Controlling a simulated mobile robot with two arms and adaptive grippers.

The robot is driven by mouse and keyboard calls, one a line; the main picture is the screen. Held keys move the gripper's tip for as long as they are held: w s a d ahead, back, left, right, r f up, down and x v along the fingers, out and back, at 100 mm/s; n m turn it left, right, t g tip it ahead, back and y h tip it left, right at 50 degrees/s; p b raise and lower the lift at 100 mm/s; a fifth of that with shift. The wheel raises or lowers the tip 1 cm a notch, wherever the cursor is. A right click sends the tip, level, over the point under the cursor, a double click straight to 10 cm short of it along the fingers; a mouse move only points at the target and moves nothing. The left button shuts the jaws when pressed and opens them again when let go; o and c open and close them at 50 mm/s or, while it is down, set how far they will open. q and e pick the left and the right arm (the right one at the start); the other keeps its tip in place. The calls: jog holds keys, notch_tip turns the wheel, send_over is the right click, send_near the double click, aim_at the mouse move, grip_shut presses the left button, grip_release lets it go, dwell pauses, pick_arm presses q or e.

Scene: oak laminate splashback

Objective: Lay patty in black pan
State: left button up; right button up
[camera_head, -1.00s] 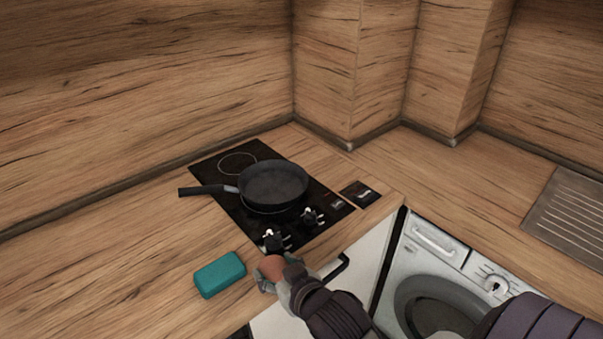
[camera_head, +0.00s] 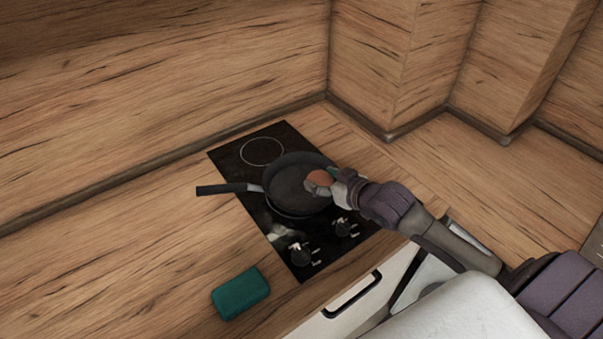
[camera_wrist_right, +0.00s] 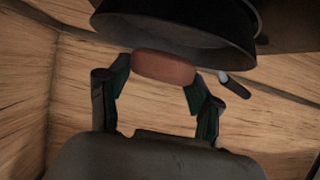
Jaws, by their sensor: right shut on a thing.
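The black pan (camera_head: 288,190) sits on the dark cooktop, its handle pointing left. My right gripper (camera_head: 326,183) is shut on the reddish-brown patty (camera_head: 318,179) at the right side of the pan. In the head view the patty overlaps the pan's right rim; its exact height above the pan cannot be told. In the right wrist view the patty (camera_wrist_right: 164,67) lies between the two fingers, with the pan's dark side (camera_wrist_right: 175,25) just beyond it. My left gripper is not in view.
The black cooktop (camera_head: 240,170) has two knobs (camera_head: 301,253) at its front. A teal block (camera_head: 240,293) lies on the wooden counter to the front left. The counter left of the cooktop is otherwise clear. Wooden walls stand behind.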

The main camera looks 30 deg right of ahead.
aim_at(302, 182)
jog(key=x, duration=0.4)
jog(key=shift+w, duration=0.15)
jog(key=shift+x, duration=0.75)
jog(key=shift+w+a+f, duration=0.15)
jog(key=shift+w+f, duration=0.05)
jog(key=shift+w, duration=0.05)
jog(key=shift+f+p+x, duration=0.25)
jog(key=shift+p+x, duration=0.2)
jog(key=shift+x, duration=0.7)
jog(key=shift+w+f, duration=0.25)
jog(key=shift+f, duration=0.1)
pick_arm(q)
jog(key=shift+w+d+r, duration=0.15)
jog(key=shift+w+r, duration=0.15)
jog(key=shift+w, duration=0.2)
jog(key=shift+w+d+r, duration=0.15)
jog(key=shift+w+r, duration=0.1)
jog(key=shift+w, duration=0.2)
pick_arm(e)
jog(key=shift+s, duration=0.1)
jog(key=o, duration=1.2)
jog(key=shift+f, duration=0.1)
jog(key=shift+c, duration=0.2)
